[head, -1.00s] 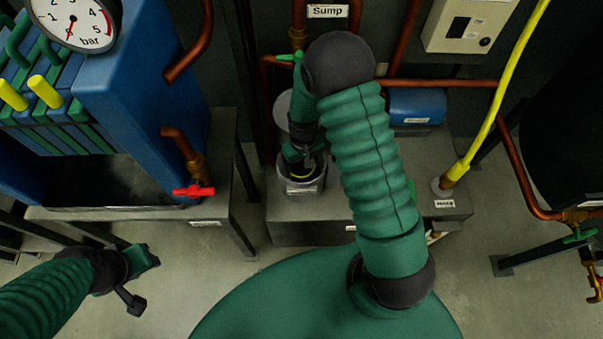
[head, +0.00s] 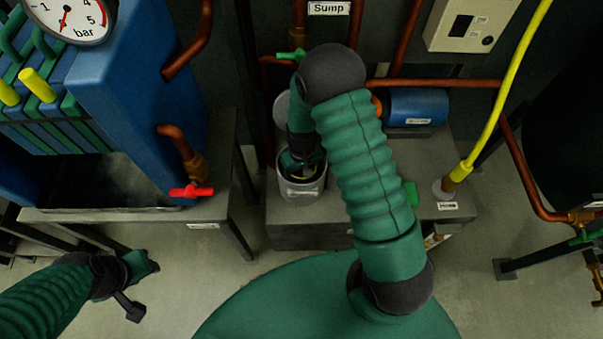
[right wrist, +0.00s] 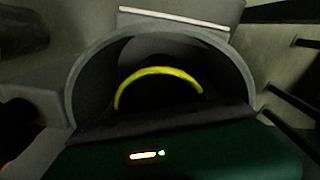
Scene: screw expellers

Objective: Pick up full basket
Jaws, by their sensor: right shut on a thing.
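A grey round housing (head: 301,191) stands open on the grey bench by the sump pipe; its rim (right wrist: 79,83) arches across the right wrist view. Inside is the basket, of which only a yellow curved part, which looks like its handle (right wrist: 158,74), shows clearly; the rest is dark. My right gripper (head: 302,165) reaches down into the mouth of the housing and is shut on the basket; its fingers are mostly hidden. My left gripper (head: 139,285) hangs at the lower left, away from the basket; its jaws are not clear.
A blue filter press (head: 138,90) with a red-handled valve (head: 191,191) stands left. A blue motor (head: 418,106) and a yellow hose (head: 500,100) are right of the housing. Copper pipes run behind. Open floor shows between the left stand and the bench.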

